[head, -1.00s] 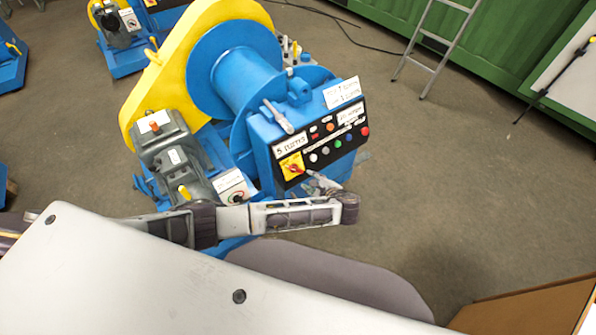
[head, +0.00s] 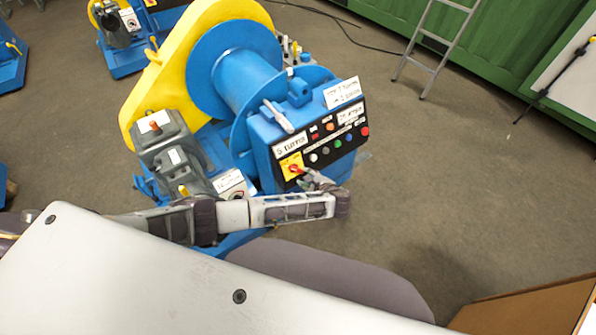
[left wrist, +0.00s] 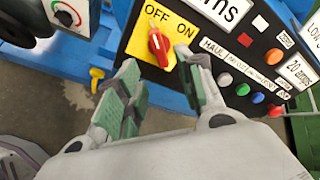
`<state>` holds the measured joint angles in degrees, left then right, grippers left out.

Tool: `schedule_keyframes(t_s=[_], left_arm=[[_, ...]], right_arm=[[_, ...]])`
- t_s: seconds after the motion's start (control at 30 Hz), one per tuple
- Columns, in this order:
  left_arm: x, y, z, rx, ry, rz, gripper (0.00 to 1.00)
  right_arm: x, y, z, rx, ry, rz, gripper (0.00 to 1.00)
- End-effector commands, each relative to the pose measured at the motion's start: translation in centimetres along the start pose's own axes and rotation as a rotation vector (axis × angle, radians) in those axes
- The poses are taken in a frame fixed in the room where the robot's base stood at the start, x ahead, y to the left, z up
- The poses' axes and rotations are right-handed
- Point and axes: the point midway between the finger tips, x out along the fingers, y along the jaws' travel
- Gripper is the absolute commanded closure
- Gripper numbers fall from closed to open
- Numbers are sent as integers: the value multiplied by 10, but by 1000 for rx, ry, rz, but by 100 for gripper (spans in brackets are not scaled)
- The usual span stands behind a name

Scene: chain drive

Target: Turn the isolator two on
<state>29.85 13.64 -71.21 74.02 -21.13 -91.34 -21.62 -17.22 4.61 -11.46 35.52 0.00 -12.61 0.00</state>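The red rotary switch knob (left wrist: 158,43) sits on a yellow plate (left wrist: 140,45) marked OFF and ON. The knob stands nearly upright, its upper end by the OFF mark. In the head view the yellow plate (head: 286,165) is at the lower left of the black panel (head: 318,143) on the blue winch. My left gripper (left wrist: 160,85) is open, with its green-padded fingers apart just below the knob. The knob lies in line with the gap, and no grip on it shows. In the head view the left gripper (head: 312,177) is small, beside the switch. My right gripper is not in view.
Coloured buttons (left wrist: 250,90) line the panel to the right of the switch. A white-plated dial (left wrist: 68,14) is at the upper left in the wrist view. The grey motor (head: 172,155) and blue drum (head: 240,75) stand close by. Open floor (head: 450,170) lies to the right.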

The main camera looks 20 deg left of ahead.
Motion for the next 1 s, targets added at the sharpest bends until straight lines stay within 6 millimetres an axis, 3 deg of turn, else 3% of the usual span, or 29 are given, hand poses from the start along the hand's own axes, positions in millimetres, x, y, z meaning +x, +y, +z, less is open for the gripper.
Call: schedule_keyframes(t_s=[0.6, 1.0], left_arm=[[69, 0, 1, 0, -2, 0, 62], [94, 0, 0, 0, 0, 1, 62]], right_arm=[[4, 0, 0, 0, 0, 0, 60], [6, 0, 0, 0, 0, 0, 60]])
